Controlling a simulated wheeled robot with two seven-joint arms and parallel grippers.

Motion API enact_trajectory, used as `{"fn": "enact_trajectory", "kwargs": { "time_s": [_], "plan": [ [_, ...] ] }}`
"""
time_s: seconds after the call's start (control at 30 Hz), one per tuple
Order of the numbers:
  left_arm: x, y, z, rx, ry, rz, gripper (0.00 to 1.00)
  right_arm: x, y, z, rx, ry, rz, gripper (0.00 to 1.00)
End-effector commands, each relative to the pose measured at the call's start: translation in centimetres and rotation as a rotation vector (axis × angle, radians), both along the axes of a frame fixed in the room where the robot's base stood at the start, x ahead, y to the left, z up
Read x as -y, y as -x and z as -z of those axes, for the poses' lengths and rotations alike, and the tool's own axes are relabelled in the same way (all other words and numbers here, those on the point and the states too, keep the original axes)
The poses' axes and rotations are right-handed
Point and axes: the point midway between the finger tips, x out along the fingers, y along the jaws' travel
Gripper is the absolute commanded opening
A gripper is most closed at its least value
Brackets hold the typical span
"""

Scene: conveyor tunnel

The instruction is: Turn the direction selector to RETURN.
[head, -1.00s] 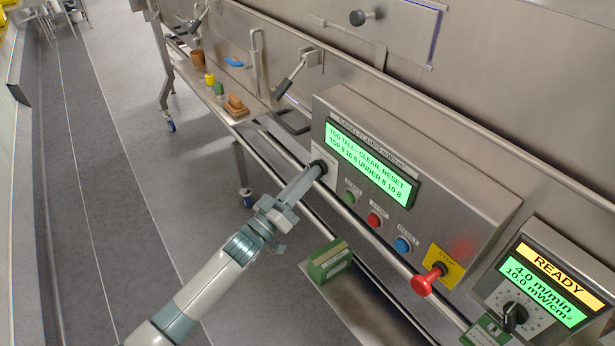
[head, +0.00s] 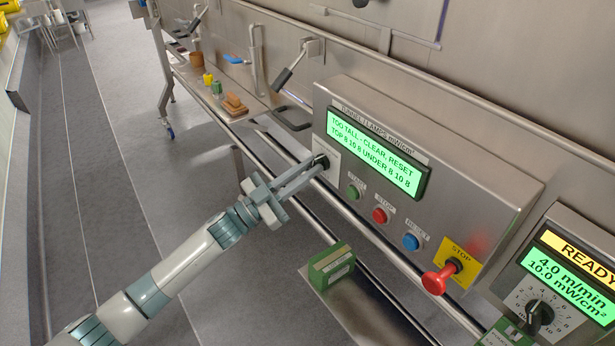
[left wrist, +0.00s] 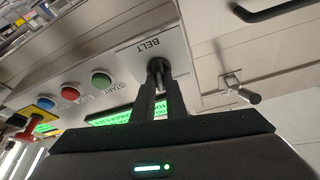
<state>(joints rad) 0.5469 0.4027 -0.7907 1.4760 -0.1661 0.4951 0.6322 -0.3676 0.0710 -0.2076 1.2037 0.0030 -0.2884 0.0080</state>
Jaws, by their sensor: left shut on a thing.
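The direction selector is a small dark knob (head: 321,160) on a white plate at the left end of the control box (head: 455,185). My left gripper (head: 313,169) reaches it from the lower left, with its fingers shut on the knob. In the left wrist view the knob (left wrist: 157,67) sits between the fingertips, below a label reading BELT in inverted letters. The fingers hide part of the knob and the plate, so I cannot read which way the selector points. My right gripper is not in view.
Right of the selector are the green START (head: 354,193), red (head: 380,215) and blue RESET (head: 411,242) buttons, then the red STOP mushroom (head: 440,278). The green display (head: 375,153) reads "TOO TALL - CLEAR, RESET". A rail (head: 350,222) runs below the box.

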Motion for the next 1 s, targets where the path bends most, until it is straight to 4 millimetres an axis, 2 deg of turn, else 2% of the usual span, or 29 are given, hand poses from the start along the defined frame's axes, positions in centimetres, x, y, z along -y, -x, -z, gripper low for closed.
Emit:
{"fn": "enact_trajectory", "kwargs": {
  "time_s": [0.1,0.4,0.97,1.0],
  "plan": [
    [-0.1,-0.1,0.2,0.08,-0.058,-0.001,0.0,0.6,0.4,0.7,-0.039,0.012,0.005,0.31],
    [-0.1,-0.1,0.1,0.204,-0.15,0.0,0.0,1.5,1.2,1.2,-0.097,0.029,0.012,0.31],
    [-0.1,-0.1,0.0,0.235,-0.172,-0.001,0.0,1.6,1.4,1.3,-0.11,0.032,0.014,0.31],
    [-0.1,-0.1,0.0,0.235,-0.172,-0.001,0.21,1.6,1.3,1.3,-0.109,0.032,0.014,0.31]
  ]
}}
